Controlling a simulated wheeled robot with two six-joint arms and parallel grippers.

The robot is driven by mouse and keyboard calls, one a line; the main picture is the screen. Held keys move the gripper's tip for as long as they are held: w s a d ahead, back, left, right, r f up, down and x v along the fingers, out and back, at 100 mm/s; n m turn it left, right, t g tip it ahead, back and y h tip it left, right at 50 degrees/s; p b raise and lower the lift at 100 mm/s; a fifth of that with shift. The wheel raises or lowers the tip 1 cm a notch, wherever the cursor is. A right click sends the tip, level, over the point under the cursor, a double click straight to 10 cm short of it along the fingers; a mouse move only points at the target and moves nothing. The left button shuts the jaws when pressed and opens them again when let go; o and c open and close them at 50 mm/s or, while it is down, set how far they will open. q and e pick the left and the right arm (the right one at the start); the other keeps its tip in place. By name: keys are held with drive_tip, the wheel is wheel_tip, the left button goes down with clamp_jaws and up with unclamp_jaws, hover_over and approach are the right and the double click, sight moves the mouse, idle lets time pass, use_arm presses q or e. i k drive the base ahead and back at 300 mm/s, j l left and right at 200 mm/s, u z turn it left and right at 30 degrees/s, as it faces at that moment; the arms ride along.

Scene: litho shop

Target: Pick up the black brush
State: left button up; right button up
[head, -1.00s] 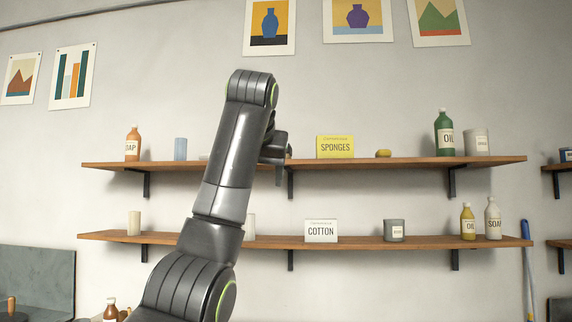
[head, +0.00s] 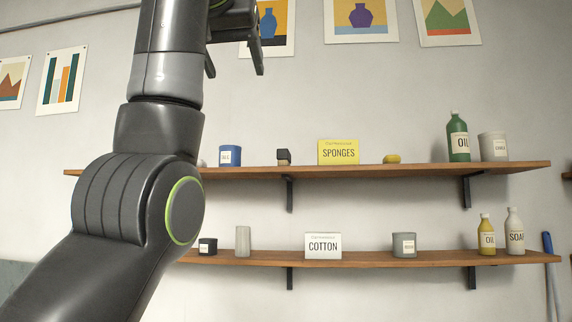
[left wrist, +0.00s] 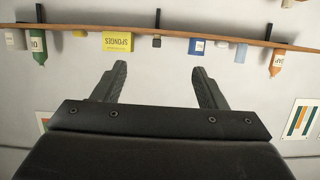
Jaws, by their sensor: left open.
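The black brush (head: 284,157) looks like a small dark block with a lighter brown lower part. It stands on the upper shelf (head: 400,170), between a blue tin and the yellow SPONGES card. It also shows in the left wrist view (left wrist: 157,41), upside down and small, at the shelf edge. My left gripper (head: 236,72) is open and empty, in front of the wall and higher in the picture than the brush. In the left wrist view its spread fingers (left wrist: 160,68) lie either side of the brush's line, apart from it. My right gripper is not in view.
On the upper shelf stand the blue tin (head: 230,156), the SPONGES card (head: 338,152), a yellow sponge (head: 392,159) and a green OIL bottle (head: 458,137). The lower shelf (head: 350,259) holds a COTTON card (head: 322,245), tins and bottles. Framed prints hang above.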

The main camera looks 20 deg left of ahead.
sight(284, 156)
drive_tip(key=i+j, duration=0.2)
drive_tip(key=i, duration=0.35)
drive_tip(key=i+j, duration=0.2)
drive_tip(key=i, duration=0.3)
drive_tip(key=i+j, duration=0.2)
drive_tip(key=i, duration=0.35)
